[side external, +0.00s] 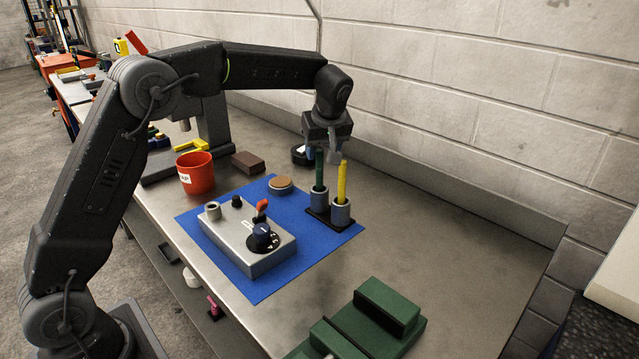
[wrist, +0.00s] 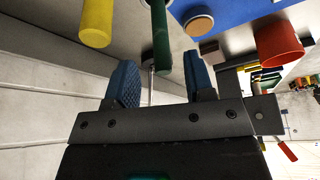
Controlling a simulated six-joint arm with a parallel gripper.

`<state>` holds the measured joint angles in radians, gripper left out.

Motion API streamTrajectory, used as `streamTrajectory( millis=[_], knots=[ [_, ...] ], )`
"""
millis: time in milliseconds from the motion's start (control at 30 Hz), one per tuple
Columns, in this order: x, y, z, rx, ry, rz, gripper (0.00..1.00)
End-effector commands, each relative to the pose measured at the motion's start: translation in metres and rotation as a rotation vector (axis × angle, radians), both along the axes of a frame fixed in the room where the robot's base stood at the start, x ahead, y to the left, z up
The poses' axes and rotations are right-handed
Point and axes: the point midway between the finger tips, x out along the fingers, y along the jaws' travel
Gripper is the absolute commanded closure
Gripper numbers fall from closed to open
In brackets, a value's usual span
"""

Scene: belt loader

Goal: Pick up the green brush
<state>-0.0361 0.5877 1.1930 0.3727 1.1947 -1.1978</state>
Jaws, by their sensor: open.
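The green brush (side external: 319,171) stands upright in the left one of two grey cups (side external: 319,199) on a small black base. My gripper (side external: 328,153) is above the cups, pointing down, with its jaws at the top of the green brush. In the wrist view my gripper's two blue fingers (wrist: 161,84) are spread apart. The green brush (wrist: 160,40) shows in line with the gap between them, reaching toward it. I cannot tell how far its end lies between the fingers. No contact is visible.
A yellow brush (side external: 341,183) stands in the right cup, close beside the green one. A grey control box (side external: 262,262) sits on the blue mat (side external: 325,243). A red cup (side external: 196,178) is at left, green blocks (side external: 375,318) in front. The wall runs behind.

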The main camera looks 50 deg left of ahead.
Motion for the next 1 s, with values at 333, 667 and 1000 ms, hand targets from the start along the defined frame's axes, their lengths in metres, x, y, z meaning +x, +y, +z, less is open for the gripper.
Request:
streamTrajectory(
  millis=[333, 667, 1000],
  knots=[
    [0.006, 0.018, -0.042, 0.0, 0.002, 0.001, 0.52],
    [0.007, 0.019, -0.046, 0.001, 0.001, -0.001, 0.54],
    [0.007, 0.019, -0.046, 0.001, 0.001, -0.001, 0.87]
  ],
)
